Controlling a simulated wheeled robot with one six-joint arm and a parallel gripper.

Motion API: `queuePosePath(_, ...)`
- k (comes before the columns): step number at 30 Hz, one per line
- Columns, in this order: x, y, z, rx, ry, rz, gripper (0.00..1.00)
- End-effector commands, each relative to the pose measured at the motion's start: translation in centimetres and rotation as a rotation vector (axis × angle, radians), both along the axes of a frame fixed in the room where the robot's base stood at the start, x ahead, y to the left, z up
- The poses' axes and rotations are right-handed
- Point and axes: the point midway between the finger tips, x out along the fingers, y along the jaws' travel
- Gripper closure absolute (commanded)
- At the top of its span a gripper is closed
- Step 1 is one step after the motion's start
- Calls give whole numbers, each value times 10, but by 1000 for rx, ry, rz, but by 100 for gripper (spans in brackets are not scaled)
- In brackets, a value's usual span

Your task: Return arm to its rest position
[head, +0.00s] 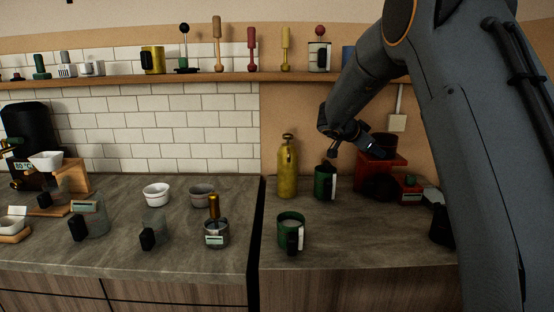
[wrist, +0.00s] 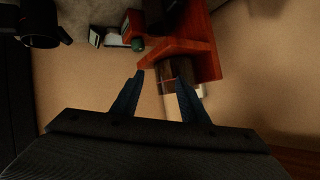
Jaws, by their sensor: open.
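My arm comes down from the upper right in the head view and bends back toward the wall. My gripper (wrist: 160,80) shows in the wrist view with its two dark blue fingers apart and nothing between them. In the head view the wrist is above the right counter, near the red stand (head: 396,160). The fingertips are hard to make out there. A dark green canister with a black handle (head: 322,183) stands below the wrist.
A yellow bottle (head: 287,172) and a green mug (head: 291,231) stand on the right counter (head: 350,235). A shelf (head: 200,79) with mugs and tampers runs along the wall. Cups and jugs fill the left counter (head: 180,240).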

Motion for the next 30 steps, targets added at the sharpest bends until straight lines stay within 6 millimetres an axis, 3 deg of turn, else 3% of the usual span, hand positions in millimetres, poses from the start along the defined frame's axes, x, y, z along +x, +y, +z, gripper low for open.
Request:
queuePosePath(5,-8,34,6,-30,-37,326,60)
queuePosePath(8,-29,66,-9,-9,2,517,60)
queuePosePath(11,-67,98,-35,33,87,697,60)
queuePosePath(15,-145,133,-80,107,265,899,60)
queuePosePath(19,-225,147,-119,172,455,1021,60)
queuePosePath(24,-332,147,-157,233,712,1108,60)
queuePosePath(27,-382,139,-171,251,837,1129,60)
queuePosePath(30,-417,132,-178,261,927,1137,60)
